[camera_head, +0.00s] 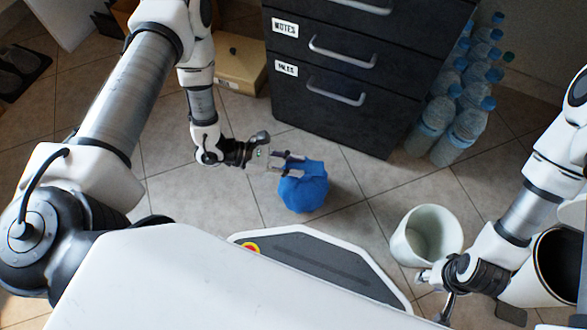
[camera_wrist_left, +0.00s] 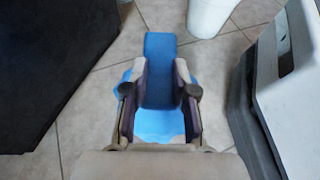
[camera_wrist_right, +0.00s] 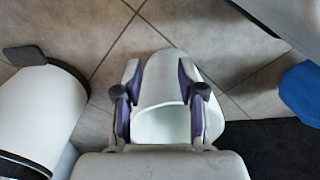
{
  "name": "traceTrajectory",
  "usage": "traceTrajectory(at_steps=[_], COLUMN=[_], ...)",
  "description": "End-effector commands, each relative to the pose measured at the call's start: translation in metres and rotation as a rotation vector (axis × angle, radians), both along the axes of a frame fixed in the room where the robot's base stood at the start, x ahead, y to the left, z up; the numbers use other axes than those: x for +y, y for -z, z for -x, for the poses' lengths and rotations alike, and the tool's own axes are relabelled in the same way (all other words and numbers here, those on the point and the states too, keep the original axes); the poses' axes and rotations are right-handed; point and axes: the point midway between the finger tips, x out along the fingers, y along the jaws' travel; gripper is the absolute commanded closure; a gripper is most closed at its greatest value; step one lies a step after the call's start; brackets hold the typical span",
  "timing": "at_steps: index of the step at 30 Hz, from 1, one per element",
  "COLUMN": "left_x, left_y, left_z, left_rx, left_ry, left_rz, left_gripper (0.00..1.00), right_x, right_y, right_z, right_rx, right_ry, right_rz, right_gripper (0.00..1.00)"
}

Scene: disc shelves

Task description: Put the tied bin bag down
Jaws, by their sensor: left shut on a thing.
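The tied blue bin bag (camera_head: 303,190) is in front of the dark drawer cabinet, low over the tiled floor. I cannot tell whether it touches the floor. My left gripper (camera_head: 298,165) is shut on its upper part; in the left wrist view the bag's blue neck (camera_wrist_left: 160,70) stands between the fingers (camera_wrist_left: 160,100). My right gripper (camera_head: 432,284) is open beside an open white bin (camera_head: 400,242). In the right wrist view this bin (camera_wrist_right: 165,75) shows beyond and between the spread, empty fingers (camera_wrist_right: 160,92), and the bag (camera_wrist_right: 303,90) is at the right edge.
A second white bin (camera_head: 528,287) with a black inside stands at the right. Several water bottles (camera_head: 460,125) stand beside the drawer cabinet (camera_head: 340,115). A cardboard box (camera_head: 238,70) is left of the cabinet. Bare tiles (camera_head: 365,190) lie between the bag and the white bin.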

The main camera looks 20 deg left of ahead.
Motion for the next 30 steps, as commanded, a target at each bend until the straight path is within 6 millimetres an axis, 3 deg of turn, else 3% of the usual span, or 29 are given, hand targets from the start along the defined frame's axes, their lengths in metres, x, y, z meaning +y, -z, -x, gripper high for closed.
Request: traceTrajectory(at_steps=[4,17,18,19,30], left_x=[0.0,0.0,0.0,0.0,0.001], left_y=[0.022,0.027,0.025,0.025,0.019], left_z=[0.0,0.0,0.0,0.0,0.0], left_rx=[0.0,0.0,0.0,0.0,0.001], left_ry=[0.0,0.0,0.0,0.0,-0.001], left_rz=[0.0,0.001,0.0,0.0,0.0], left_gripper=[1.0,1.0,0.59,0.49,0.48], right_x=[0.0,-0.001,-0.001,-0.001,0.0], right_y=[0.018,0.02,0.019,0.019,0.014], right_z=[-0.001,-0.001,-0.001,-0.001,-0.001], right_rx=[-0.002,-0.003,-0.003,-0.003,-0.002], right_ry=[0.003,0.004,0.004,0.004,0.004], right_rz=[0.0,0.0,0.0,0.0,0.0], right_gripper=[0.6,0.6,0.6,0.6,0.6])
